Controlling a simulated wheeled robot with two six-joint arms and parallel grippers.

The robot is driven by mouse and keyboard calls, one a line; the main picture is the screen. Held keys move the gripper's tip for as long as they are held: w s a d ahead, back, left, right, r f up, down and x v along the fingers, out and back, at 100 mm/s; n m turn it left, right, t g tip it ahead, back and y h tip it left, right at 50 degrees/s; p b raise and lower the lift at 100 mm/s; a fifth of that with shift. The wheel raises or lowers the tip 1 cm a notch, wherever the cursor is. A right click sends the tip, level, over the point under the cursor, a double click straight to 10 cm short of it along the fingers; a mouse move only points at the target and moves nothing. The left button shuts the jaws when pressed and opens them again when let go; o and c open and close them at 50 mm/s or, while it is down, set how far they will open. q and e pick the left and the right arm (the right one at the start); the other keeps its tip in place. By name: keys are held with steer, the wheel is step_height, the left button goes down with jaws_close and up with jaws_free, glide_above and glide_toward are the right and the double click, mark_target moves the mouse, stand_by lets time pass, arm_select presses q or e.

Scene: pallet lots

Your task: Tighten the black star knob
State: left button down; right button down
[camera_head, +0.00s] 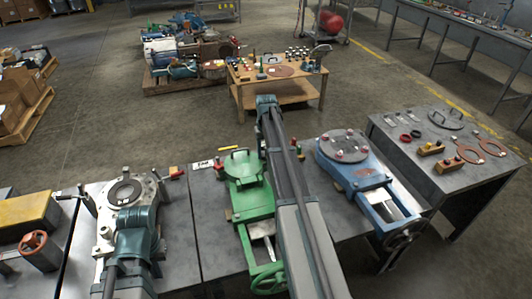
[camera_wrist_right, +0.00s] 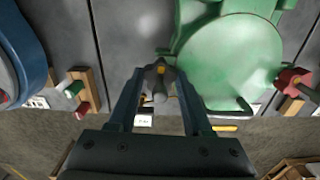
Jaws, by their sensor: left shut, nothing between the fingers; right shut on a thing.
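In the right wrist view the black star knob (camera_wrist_right: 160,78) sits between my fingertips, beside the green fixture's round lid (camera_wrist_right: 232,62). My right gripper (camera_wrist_right: 160,88) is shut on the knob. In the head view my right arm reaches over the table beside the green fixture (camera_head: 249,190) and hides the knob and these fingertips. My left gripper (camera_head: 132,213) is low over the pale fixture with a round plate (camera_head: 122,190). It is shut and empty, and its fingers are mostly hidden by the wrist.
A blue fixture (camera_head: 372,187) stands right of my right arm. A red knob (camera_wrist_right: 292,80) and a wooden block with red and green pegs (camera_wrist_right: 80,88) flank the black knob. Open floor lies beyond the table, before a wooden bench (camera_head: 278,92).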

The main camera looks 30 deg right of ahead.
steer(key=shift+c, duration=1.6)
jaws_free()
step_height(320, 180, up, 14)
steer(key=p, duration=1.3)
steer(key=shift+p, duration=0.4)
steer(key=shift+f, duration=0.15)
